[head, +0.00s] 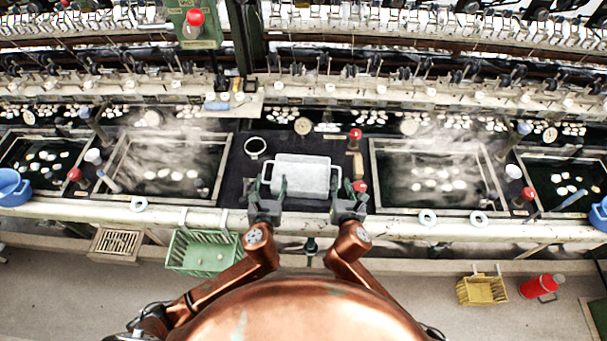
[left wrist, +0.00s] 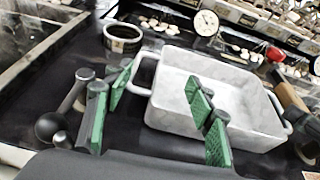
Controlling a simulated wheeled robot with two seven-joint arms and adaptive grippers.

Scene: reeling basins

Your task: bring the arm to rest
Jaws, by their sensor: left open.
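A white rectangular dish (head: 302,177) with a handle at each end sits on the dark surface between two basins. In the left wrist view the dish (left wrist: 172,115) looks empty. My left gripper (head: 265,207) is at the dish's left end. In the left wrist view its green-padded fingers (left wrist: 158,112) are spread apart, with the left handle (left wrist: 143,75) showing between them and nothing gripped. My right gripper (head: 348,206) is at the dish's right end, by the right handle. Whether its jaws are open or shut on the handle is unclear.
Steaming basins with white cocoons lie left (head: 165,168) and right (head: 430,178). A green basket (head: 203,252) hangs at the front edge.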

